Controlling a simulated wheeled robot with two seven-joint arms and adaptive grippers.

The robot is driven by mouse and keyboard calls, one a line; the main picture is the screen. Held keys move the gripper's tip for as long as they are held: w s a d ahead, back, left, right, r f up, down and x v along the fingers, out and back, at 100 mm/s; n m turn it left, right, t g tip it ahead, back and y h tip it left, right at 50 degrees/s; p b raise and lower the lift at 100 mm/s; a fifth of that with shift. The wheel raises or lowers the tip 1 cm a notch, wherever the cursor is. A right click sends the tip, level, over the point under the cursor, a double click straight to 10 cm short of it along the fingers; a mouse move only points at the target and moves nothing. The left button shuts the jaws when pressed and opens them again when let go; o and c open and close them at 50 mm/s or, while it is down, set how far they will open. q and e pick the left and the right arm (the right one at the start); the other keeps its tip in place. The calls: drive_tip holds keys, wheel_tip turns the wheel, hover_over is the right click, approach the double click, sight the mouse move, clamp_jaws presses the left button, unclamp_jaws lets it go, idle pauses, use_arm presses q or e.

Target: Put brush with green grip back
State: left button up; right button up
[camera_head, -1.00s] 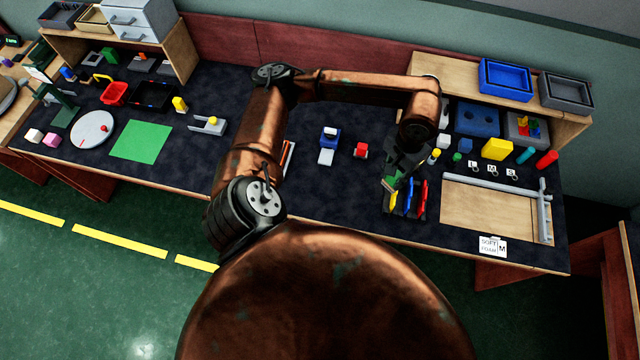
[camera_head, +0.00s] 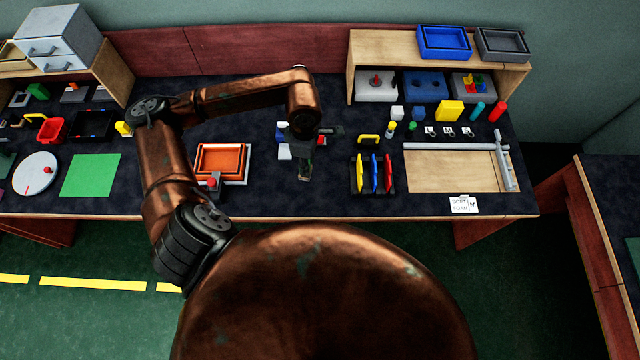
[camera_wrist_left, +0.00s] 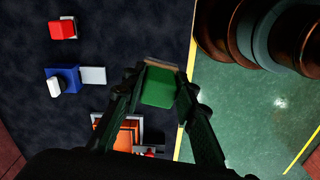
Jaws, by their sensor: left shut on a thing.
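My left gripper (camera_head: 305,170) hangs above the dark tabletop, left of the rack with yellow, blue and red tools. In the left wrist view its two fingers (camera_wrist_left: 161,92) are closed on the sides of a green block-like grip (camera_wrist_left: 158,88), which I take to be the brush. A tan strip (camera_wrist_left: 162,65) shows at its far edge; the rest of the brush is hidden. In the head view the arm and gripper mostly cover it. An orange tray in a white frame (camera_head: 222,160) lies left of the gripper. My right gripper is not in view.
The black rack (camera_head: 372,187) holds the coloured tools. A blue-and-white item (camera_wrist_left: 65,79) and a red block (camera_wrist_left: 62,28) are near the gripper. A wooden board (camera_head: 460,172) lies right of the rack. The table's front edge is close.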

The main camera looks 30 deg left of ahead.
use_arm(q)
drive_tip(key=s+a+f+n+b, duration=0.1)
drive_tip(key=s+a+f+n, duration=0.15)
drive_tip(key=n, duration=0.95)
drive_tip(key=s+a+f+n+b, duration=0.1)
drive_tip(key=s+a+f+n, duration=0.2)
drive_tip(key=n, duration=1)
drive_tip(key=w+d+f, duration=0.1)
drive_tip(key=w+f, duration=0.3)
drive_tip(key=w+d+f, duration=0.2)
drive_tip(key=w+f, duration=0.2)
drive_tip(key=w+d+f, duration=0.2)
drive_tip(key=w+f, duration=0.1)
drive_tip(key=f, duration=0.1)
drive_tip(key=shift+w+d, duration=0.2)
drive_tip(key=shift+w, duration=0.2)
drive_tip(key=shift+f, duration=0.15)
drive_tip(key=o, duration=1.1)
